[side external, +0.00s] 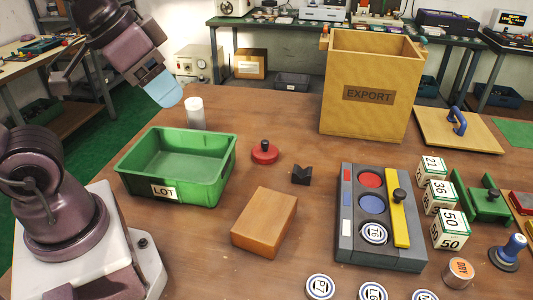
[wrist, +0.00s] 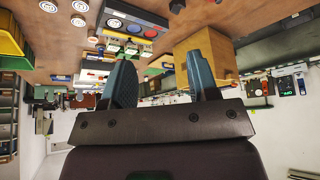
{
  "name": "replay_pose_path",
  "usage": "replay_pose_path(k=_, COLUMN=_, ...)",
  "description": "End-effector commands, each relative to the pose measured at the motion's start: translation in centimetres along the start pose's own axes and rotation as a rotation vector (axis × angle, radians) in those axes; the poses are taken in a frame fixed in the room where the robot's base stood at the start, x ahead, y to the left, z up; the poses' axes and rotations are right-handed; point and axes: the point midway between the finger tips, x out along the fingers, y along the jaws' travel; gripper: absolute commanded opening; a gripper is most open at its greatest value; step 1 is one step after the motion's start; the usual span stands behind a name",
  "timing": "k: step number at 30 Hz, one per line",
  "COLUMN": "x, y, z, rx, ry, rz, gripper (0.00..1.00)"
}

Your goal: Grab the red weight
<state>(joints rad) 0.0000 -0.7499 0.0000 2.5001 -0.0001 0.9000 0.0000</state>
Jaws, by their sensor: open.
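The red weight (side external: 264,153) is a red disc with a black knob on top. It stands upright on the brown table, just right of the green LOT bin, and nothing covers it in the side view. I cannot make it out with certainty in the wrist view. My gripper (side external: 166,90) is raised well above the table, beyond the bin's back edge and up and left of the red weight. In the wrist view, my gripper's (wrist: 160,72) two blue fingers stand apart with nothing between them.
The green LOT bin (side external: 151,181), a white cylinder (side external: 195,113), a black notched block (side external: 302,175) and an orange-brown block (side external: 265,222) surround the weight. The tall EXPORT box (side external: 370,115) stands behind right. A grey tray (side external: 382,250) holds discs and a yellow bar.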

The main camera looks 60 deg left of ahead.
Motion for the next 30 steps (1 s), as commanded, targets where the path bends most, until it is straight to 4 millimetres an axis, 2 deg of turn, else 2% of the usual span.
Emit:
replay_pose_path(k=7, x=0.1, y=-0.1, z=0.0, rx=0.003, ry=-0.007, rz=-0.006, gripper=0.54)
replay_pose_path(k=11, x=1.2, y=-1.5, z=-0.2, rx=0.042, ry=-0.083, rz=-0.067, gripper=0.54)
replay_pose_path(k=14, x=3.0, y=-3.8, z=-0.4, rx=0.114, ry=-0.202, rz=-0.172, gripper=0.54)
replay_pose_path(k=20, x=6.9, y=-9.8, z=-1.5, rx=0.342, ry=-0.481, rz=-0.452, gripper=0.54)
replay_pose_path(k=24, x=9.6, y=-13.7, z=-2.9, rx=0.545, ry=-0.651, rz=-0.654, gripper=0.54)
replay_pose_path(k=30, x=13.8, y=-17.8, z=-6.0, rx=0.908, ry=-0.842, rz=-0.934, gripper=0.54)
